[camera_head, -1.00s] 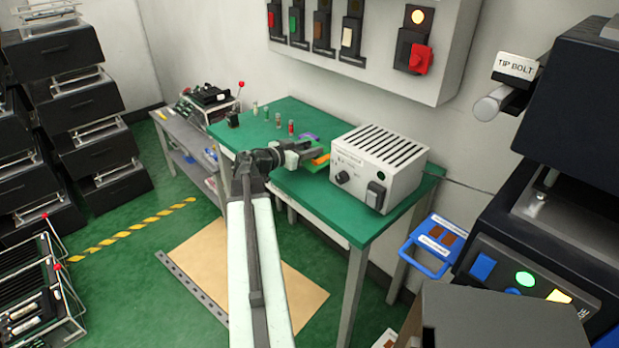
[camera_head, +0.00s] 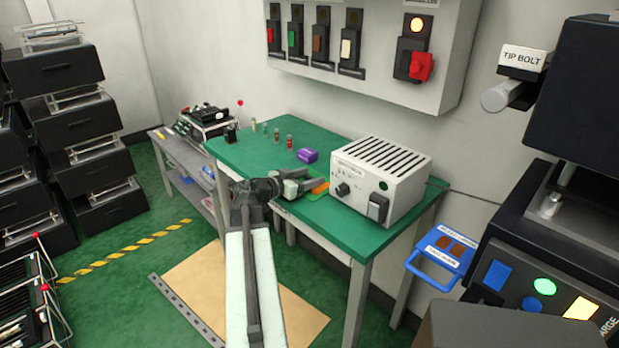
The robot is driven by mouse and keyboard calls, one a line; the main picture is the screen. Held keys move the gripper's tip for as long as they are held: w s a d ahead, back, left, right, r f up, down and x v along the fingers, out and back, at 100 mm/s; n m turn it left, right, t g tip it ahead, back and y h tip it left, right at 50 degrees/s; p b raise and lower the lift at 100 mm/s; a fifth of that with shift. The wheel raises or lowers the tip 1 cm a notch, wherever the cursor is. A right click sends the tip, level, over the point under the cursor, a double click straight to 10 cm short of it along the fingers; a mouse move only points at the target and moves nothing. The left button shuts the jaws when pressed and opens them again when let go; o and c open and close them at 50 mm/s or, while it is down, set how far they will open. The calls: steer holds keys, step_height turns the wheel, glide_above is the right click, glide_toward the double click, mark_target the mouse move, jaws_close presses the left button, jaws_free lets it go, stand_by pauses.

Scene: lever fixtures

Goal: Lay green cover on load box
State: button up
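A small flat green piece (camera_head: 313,196), likely the green cover, lies on the green-topped table beside an orange piece (camera_head: 321,188). Its outline is partly hidden by my gripper and blends with the table. My gripper (camera_head: 309,182) is low over the table, at or just above these pieces. The gap between its fingers is too small to make out, and I cannot tell whether it touches the green piece. A pale grey box with a slotted top (camera_head: 381,166), likely the load box, stands just right of my gripper. Its top slots are uncovered.
A purple block (camera_head: 307,155) and several small bottles (camera_head: 277,137) stand farther back on the green table (camera_head: 245,149). A wall panel (camera_head: 375,75) with switches hangs behind. A blue-handled carrier (camera_head: 438,252) is right of the table, near a dark machine (camera_head: 545,265).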

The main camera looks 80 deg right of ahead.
steer(key=shift+r, duration=0.25)
steer(key=p+v, duration=0.2)
steer(key=v, duration=1)
steer(key=shift+f+p, duration=0.15)
steer(key=shift+p, duration=0.2)
